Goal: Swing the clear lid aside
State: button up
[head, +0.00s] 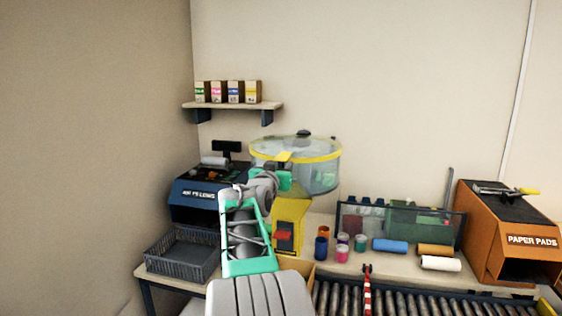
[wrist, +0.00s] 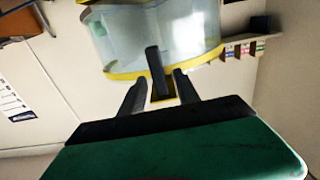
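The clear lid (head: 310,143) sits on top of a round, see-through drum (head: 315,175) with a yellow rim. A dark knob (head: 303,133) stands on the lid. In the wrist view the drum (wrist: 165,35) and its yellow rim (wrist: 120,75) are seen tilted over, close ahead of the fingers. My gripper (wrist: 160,82) is open. Its two dark fingers are on either side of a dark upright bar (wrist: 153,62) by a yellow tab, with gaps showing. I cannot tell whether they touch it. In the head view my gripper (head: 285,172) is at the drum's front, partly hidden by my arm.
A blue machine (head: 195,195) and a dark crate (head: 180,255) stand left of the drum. A shelf with small cartons (head: 232,106) is on the wall. Cups, rolls, a roller conveyor (head: 420,300) and an orange paper pads machine (head: 510,235) are to the right.

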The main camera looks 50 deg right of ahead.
jog(key=shift+w+d, duration=0.2)
jog(key=shift+d, duration=0.3)
grip_shut()
jog(key=shift+a, duration=0.1)
dwell(1.0)
